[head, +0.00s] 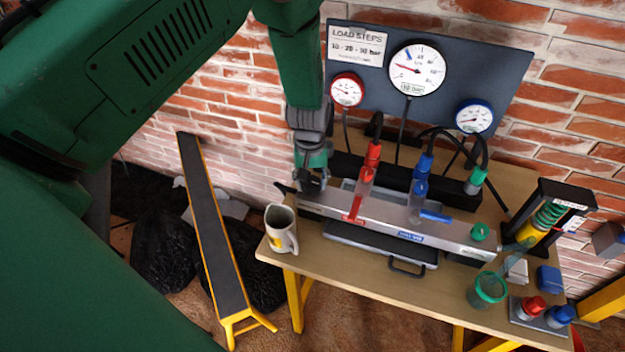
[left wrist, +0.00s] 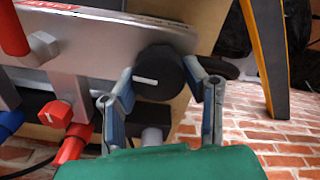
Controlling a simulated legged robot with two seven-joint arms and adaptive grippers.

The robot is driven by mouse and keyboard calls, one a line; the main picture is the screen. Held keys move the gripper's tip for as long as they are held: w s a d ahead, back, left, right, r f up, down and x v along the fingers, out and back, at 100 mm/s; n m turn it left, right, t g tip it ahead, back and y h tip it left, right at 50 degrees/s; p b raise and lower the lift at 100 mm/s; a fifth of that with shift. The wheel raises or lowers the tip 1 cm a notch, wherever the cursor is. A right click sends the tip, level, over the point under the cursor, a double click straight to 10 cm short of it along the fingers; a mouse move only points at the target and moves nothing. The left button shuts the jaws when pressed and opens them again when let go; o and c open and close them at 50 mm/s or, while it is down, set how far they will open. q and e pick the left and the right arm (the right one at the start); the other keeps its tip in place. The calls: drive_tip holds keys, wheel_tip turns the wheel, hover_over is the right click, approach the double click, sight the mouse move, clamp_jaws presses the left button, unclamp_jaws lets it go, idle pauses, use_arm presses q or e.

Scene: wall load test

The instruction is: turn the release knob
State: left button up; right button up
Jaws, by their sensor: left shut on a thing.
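The release knob (left wrist: 160,72) is a round black knob with a white mark line, on the end of the silver pump body (left wrist: 105,42) in the left wrist view. My left gripper (left wrist: 158,78) has one finger on each side of the knob and is shut on it. In the head view my left gripper (head: 312,180) is at the left end of the pump body (head: 400,218), and it hides most of the knob there. My right gripper is not in view.
A mug (head: 281,230) stands at the table's left edge, close below my left gripper. Red (head: 362,185) and blue (head: 419,188) valve handles rise from the pump. A gauge panel (head: 445,100) stands behind. A green cup (head: 487,291) and a spring device (head: 545,215) are on the right.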

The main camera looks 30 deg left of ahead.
sight(311, 180)
use_arm(q)
drive_tip(key=shift+n, duration=0.5)
drive_tip(key=o, duration=1.2)
drive_tip(key=shift+c, duration=0.2)
drive_tip(key=shift+r, duration=0.1)
drive_tip(key=shift+r, duration=0.35)
wheel_tip(311, 180, up, 11)
